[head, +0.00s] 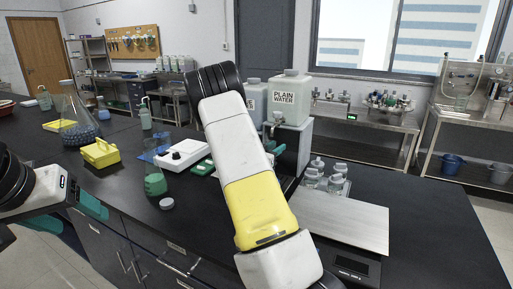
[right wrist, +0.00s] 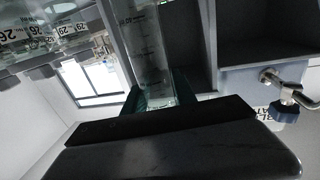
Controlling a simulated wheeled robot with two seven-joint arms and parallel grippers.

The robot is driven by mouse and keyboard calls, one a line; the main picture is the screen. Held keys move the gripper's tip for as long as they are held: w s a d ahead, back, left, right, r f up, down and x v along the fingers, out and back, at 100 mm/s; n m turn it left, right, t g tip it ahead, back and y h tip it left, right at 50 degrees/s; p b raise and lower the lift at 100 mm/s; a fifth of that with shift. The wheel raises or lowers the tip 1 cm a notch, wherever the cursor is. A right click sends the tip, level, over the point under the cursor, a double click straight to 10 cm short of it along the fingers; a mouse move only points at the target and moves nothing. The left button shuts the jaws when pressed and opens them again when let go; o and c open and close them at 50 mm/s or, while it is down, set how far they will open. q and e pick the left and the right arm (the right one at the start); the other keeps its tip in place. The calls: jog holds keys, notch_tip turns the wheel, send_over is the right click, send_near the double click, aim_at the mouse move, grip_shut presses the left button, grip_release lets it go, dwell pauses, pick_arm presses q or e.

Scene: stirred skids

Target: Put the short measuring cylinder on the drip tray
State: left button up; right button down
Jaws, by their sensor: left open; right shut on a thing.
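The measuring cylinder (right wrist: 148,45), clear with printed graduations, stands between the teal fingers of my right gripper (right wrist: 158,92) in the right wrist view. The gripper is shut on it. My left gripper (head: 80,220) is open and empty at the lower left, by the bench's front edge. I cannot make out the drip tray for certain in either view. A metal tap with a blue-grey handle (right wrist: 286,110) shows to the right of the cylinder in the right wrist view.
A steel-topped scale (head: 345,222) and several glass bottles (head: 325,180) are to the right. A green-liquid flask (head: 154,181), yellow box (head: 100,154) and white device (head: 183,154) stand left.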

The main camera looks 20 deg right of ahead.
jog(key=c, duration=1)
grip_release()
